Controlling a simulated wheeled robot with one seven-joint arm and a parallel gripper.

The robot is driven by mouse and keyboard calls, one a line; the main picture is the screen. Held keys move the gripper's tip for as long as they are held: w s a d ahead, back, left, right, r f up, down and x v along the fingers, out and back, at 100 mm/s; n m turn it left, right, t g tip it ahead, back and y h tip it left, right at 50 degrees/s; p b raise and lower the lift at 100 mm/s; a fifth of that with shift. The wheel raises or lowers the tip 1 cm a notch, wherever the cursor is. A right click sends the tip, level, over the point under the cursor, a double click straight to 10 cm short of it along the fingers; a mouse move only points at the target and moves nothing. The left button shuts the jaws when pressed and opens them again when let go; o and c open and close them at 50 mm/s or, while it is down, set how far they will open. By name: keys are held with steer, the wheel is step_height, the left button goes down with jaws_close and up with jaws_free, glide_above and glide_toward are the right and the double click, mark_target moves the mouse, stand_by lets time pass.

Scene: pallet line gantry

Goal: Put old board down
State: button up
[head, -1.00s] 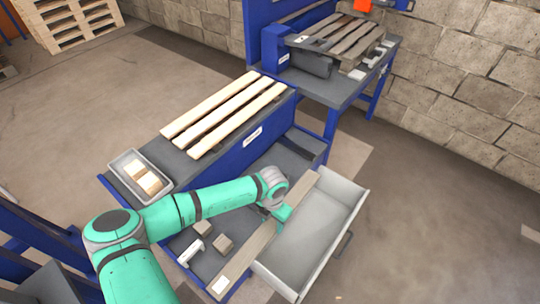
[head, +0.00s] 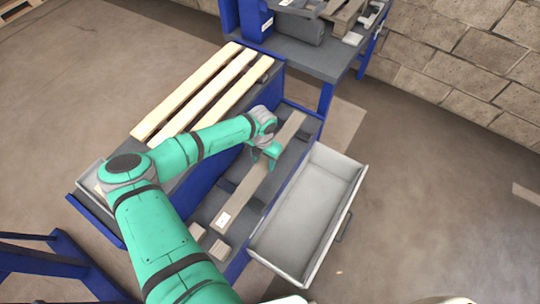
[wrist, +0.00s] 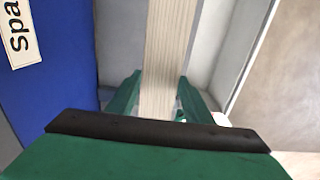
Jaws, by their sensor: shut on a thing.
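The old board (head: 237,200) is a long grey-brown plank with a white label near its front end. My gripper (head: 266,155) is shut on it around its middle, with one finger on each side. The board lies lengthwise over the low grey shelf (head: 205,207) between the blue bench and the open drawer. I cannot tell whether it touches the shelf. In the wrist view the board (wrist: 168,60) runs up between my green fingers (wrist: 160,98). My gripper hides part of its middle.
An open, empty-looking grey drawer (head: 262,243) stands right of the board. Small wooden blocks (head: 220,249) lie near its front end. Several pale slats (head: 190,90) lie on the bench top. A second blue bench (head: 290,50) stands behind. A lettered label (wrist: 18,30) shows on the blue panel.

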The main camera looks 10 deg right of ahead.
steer(key=w+d, duration=0.1)
steer(key=w+d+f, duration=0.1)
steer(key=shift+w+d+f, duration=0.15)
steer(key=shift+w+f, duration=0.15)
steer(key=w+f, duration=0.1)
steer(key=w+d+f, duration=0.1)
steer(key=f, duration=0.1)
steer(key=w+d+f, duration=0.1)
steer(key=f, duration=0.1)
steer(key=shift+w+d, duration=0.1)
steer(key=f, duration=0.2)
steer(key=shift+w+d+f, duration=0.25)
steer(key=shift+w+f, duration=0.1)
steer(key=shift+f, duration=0.55)
steer(key=o, duration=1.3)
steer(key=shift+a, duration=0.1)
